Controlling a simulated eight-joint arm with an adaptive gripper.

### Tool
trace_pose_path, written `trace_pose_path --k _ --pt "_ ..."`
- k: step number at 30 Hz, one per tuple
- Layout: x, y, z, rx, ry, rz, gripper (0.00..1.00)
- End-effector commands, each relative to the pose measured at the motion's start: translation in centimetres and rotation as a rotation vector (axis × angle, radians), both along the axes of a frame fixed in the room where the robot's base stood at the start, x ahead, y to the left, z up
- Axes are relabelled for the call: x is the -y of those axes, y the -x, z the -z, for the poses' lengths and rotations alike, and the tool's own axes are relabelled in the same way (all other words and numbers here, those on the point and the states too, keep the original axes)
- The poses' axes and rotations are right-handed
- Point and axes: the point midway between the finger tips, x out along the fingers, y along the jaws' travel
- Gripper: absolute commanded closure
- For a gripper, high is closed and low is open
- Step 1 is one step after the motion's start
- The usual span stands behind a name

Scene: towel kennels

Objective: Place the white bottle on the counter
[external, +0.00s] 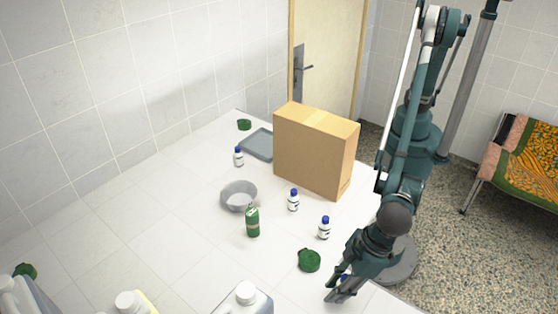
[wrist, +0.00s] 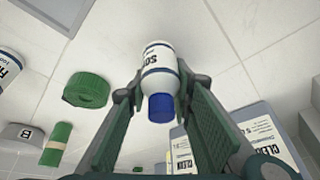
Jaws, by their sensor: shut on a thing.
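My gripper (external: 338,290) is low at the counter's near right edge. In the wrist view my gripper (wrist: 160,86) has its fingers on either side of a white bottle (wrist: 158,62) with a blue cap (wrist: 162,107), shut on it. The cap points toward the wrist camera. In the external view the fingers hide most of this bottle, and I cannot tell if its base touches the counter. The white tiled counter (external: 190,262) lies beneath. Other white bottles with blue caps stand on it: one (external: 324,229), another (external: 293,201) and a farther one (external: 238,157).
A green lid (external: 309,260) lies left of my gripper. A cardboard box (external: 312,152) and grey tray (external: 258,145) are farther back. White-capped jugs (external: 246,295) line the near edge. Bare counter lies at the left middle.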

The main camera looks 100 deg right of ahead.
Motion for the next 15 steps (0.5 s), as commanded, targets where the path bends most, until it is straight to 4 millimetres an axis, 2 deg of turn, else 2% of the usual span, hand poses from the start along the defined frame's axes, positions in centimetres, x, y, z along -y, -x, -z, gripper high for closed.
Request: trace_pose_path --k 15 --pt "0.02 0.01 0.78 0.0 0.0 0.0 0.9"
